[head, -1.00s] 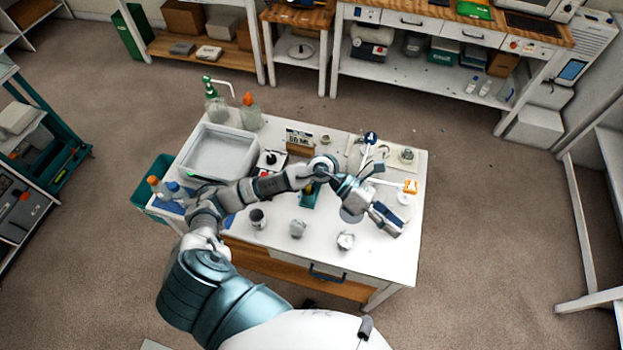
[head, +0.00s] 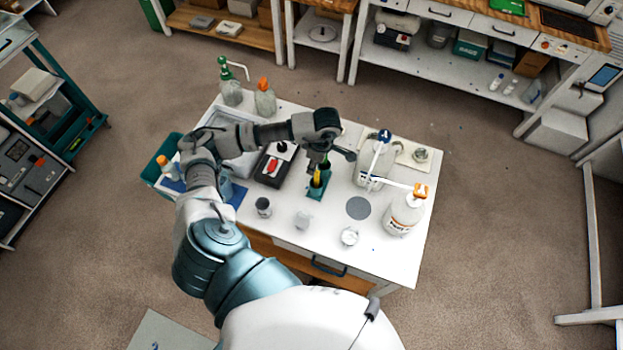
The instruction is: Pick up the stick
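A teal holder (head: 315,193) stands upright near the middle of the white table. A yellow stick-like piece (head: 317,177) rises from it, with a dark one close beside it. My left gripper (head: 320,163) points down directly over the holder, at the upper ends of these pieces. Its fingers are small and dark here, and I cannot tell whether they touch or hold a stick. The wrist hides the area just behind. My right gripper is out of view.
Two pump bottles, one blue-topped (head: 372,165) and one orange-topped (head: 404,213), stand at the right. Small cups (head: 349,237) line the front. A black box with a red part (head: 274,166) is left of the holder. A grey disc (head: 358,208) lies right.

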